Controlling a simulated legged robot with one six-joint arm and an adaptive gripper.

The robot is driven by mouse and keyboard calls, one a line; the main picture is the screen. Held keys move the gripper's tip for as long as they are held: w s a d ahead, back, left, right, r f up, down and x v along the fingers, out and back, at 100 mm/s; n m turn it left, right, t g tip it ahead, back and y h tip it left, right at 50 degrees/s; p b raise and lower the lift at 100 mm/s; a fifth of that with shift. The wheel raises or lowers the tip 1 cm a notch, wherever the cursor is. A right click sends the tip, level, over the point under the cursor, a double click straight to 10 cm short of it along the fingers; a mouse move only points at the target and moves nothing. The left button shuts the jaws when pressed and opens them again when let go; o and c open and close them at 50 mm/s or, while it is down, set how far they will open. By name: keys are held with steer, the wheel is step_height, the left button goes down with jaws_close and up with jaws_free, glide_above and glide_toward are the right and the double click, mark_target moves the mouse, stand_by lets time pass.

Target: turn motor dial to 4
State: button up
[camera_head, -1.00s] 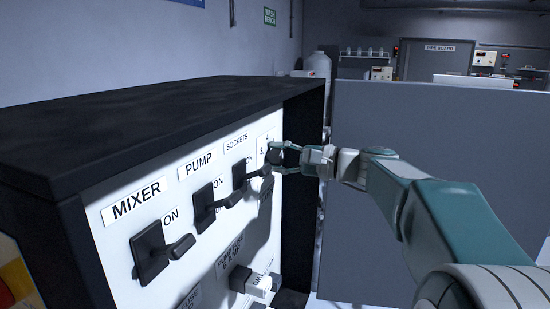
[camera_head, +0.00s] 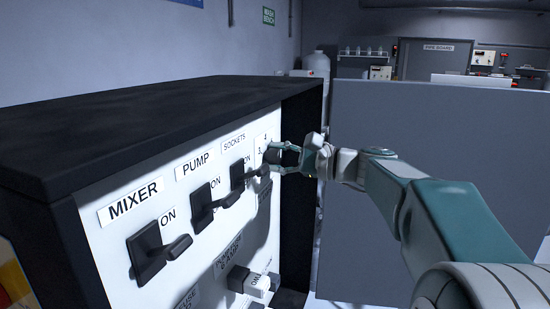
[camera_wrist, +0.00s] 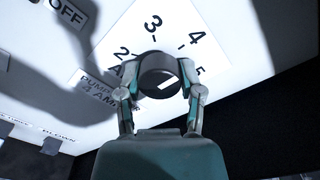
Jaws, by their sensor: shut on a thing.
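The motor dial (camera_wrist: 158,68) is a dark round knob on a white number plate (camera_wrist: 180,28). In the wrist view, 2, 3, 4 and part of a 5 show around it. A white mark on the dial slants up to the right; I cannot tell for sure which number it points at. My gripper (camera_wrist: 160,90) is shut on the dial, one finger on each side. In the head view, my gripper (camera_head: 280,158) is at the dial on the panel's far right end, and the dial is largely hidden there.
The white panel (camera_head: 112,242) also carries black MIXER (camera_head: 148,250), PUMP (camera_head: 202,208) and SOCKETS (camera_head: 238,178) switches left of my gripper. The black cabinet top (camera_head: 130,120) overhangs above. A grey partition (camera_head: 440,130) stands behind my arm.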

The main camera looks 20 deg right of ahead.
steer(key=o, duration=1.1)
steer(key=shift+w+d+f, duration=0.1)
steer(key=shift+f, duration=0.2)
steer(key=shift+o, duration=0.2)
steer(key=shift+r, duration=0.2)
steer(key=shift+s+d, duration=0.3)
steer(key=shift+d, duration=0.05)
steer(key=v, duration=1.1)
